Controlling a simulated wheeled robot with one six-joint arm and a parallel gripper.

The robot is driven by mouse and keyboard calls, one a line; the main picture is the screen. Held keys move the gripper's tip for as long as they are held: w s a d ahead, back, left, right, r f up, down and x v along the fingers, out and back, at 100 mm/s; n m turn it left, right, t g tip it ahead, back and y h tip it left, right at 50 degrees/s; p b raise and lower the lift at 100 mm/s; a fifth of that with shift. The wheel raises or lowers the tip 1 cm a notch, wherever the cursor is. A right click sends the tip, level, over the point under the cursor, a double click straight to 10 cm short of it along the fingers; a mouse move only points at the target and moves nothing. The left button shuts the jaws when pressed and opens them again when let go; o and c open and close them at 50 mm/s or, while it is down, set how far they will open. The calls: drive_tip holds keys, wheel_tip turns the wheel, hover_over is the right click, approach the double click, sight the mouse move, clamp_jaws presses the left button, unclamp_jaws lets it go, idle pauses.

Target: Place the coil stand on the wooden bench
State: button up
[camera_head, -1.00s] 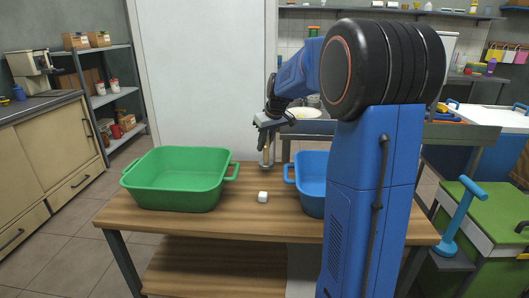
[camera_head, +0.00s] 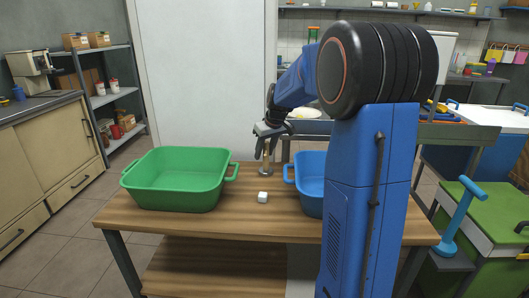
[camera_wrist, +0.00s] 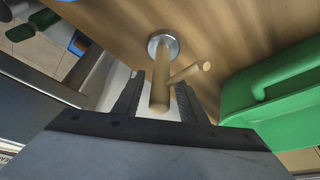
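The coil stand is a pale wooden post (camera_wrist: 160,80) with a short side peg and a round grey metal base (camera_wrist: 163,44). It stands upright on the wooden bench (camera_head: 200,224), near the back edge between the two bins. Its base also shows in the head view (camera_head: 265,171). My gripper (camera_head: 266,153) is around the upper post from above. In the wrist view its two dark fingers (camera_wrist: 160,95) are apart, one on each side of the post, with visible gaps. The gripper is open.
A green bin (camera_head: 178,180) stands on the bench to the left and a blue bin (camera_head: 311,184) to the right, partly hidden by my arm. A small white cube (camera_head: 263,197) lies between them. The front strip of the bench is clear.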

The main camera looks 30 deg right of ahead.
drive_tip(key=shift+r, duration=0.15)
drive_tip(key=v, duration=1.2)
drive_tip(key=s+a, duration=0.9)
drive_tip(key=s, duration=0.1)
drive_tip(key=s+a+f, duration=0.3)
drive_tip(key=s+f, duration=0.1)
drive_tip(key=s, duration=0.4)
drive_tip(key=s+a+f, duration=0.3)
drive_tip(key=s+f, duration=0.1)
drive_tip(key=s, duration=0.5)
drive_tip(key=s+a+f+m, duration=0.1)
drive_tip(key=s+a+f, duration=0.3)
drive_tip(key=s, duration=0.5)
drive_tip(key=shift+f, duration=0.45)
